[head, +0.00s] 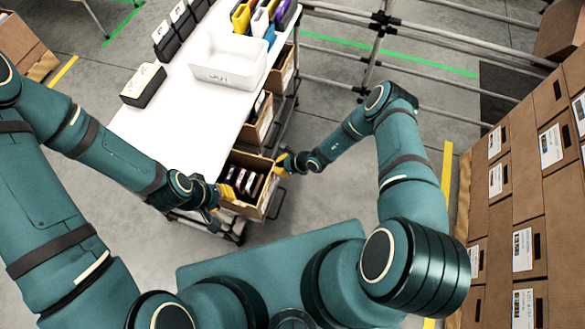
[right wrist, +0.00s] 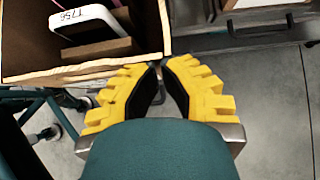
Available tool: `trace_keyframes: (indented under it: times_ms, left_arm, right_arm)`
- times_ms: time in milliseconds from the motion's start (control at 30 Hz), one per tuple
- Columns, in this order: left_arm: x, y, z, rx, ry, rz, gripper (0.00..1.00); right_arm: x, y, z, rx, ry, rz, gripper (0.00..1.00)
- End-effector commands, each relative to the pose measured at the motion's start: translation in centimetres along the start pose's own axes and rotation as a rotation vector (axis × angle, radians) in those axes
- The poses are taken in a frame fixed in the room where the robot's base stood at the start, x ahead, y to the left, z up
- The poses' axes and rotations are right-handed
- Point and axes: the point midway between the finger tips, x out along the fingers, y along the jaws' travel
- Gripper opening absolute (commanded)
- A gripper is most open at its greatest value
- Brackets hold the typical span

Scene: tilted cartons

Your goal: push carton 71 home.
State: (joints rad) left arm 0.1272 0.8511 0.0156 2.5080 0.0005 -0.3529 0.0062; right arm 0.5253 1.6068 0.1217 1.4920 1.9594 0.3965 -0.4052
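An open brown carton (head: 268,194) with several dark items inside sits at the near end of the cart's lower shelf, sticking out past the white top. No number 71 is readable on it. My left gripper (head: 216,199) is at the carton's left side; its fingertips are too small to judge. My right gripper (head: 282,165) is at the carton's right side. In the right wrist view my right gripper (right wrist: 163,66) has its yellow fingertips together with nothing between them, close to the carton's rim (right wrist: 90,70). Contact is unclear. A white-topped item (right wrist: 88,22) lies inside.
More cartons (head: 258,122) stand farther along the shelf. A white bin (head: 228,62) and dark boxes (head: 143,85) are on the cart top (head: 190,125). A metal pipe rack (head: 375,45) stands behind; stacked boxes (head: 530,200) fill the right. Floor between is clear.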

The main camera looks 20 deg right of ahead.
Motion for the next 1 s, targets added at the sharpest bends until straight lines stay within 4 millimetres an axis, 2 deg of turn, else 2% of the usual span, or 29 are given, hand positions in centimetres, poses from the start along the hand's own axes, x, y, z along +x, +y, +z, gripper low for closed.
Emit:
trace_keyframes:
  times_ms: [100, 500, 700, 1000]
  left_arm:
    - [-0.1, 0.0, -0.1, 0.0, 0.001, 0.0, 0.25]
    - [0.7, -0.3, 0.2, 0.001, -0.005, 0.0, 0.25]
    - [1.1, -0.4, 0.4, 0.002, -0.009, 0.001, 0.25]
    - [1.3, -0.5, 0.5, 0.003, -0.011, 0.001, 0.25]
  right_arm:
    - [1.8, 0.1, 1.8, -0.005, -0.003, 0.002, 0.0]
    - [6.7, 0.0, 6.6, -0.004, -0.002, 0.0, 0.0]
    - [8.2, 0.0, 8.1, -0.001, -0.001, 0.0, 0.0]
    - [9.1, 0.0, 9.1, -0.001, -0.001, 0.0, 0.0]
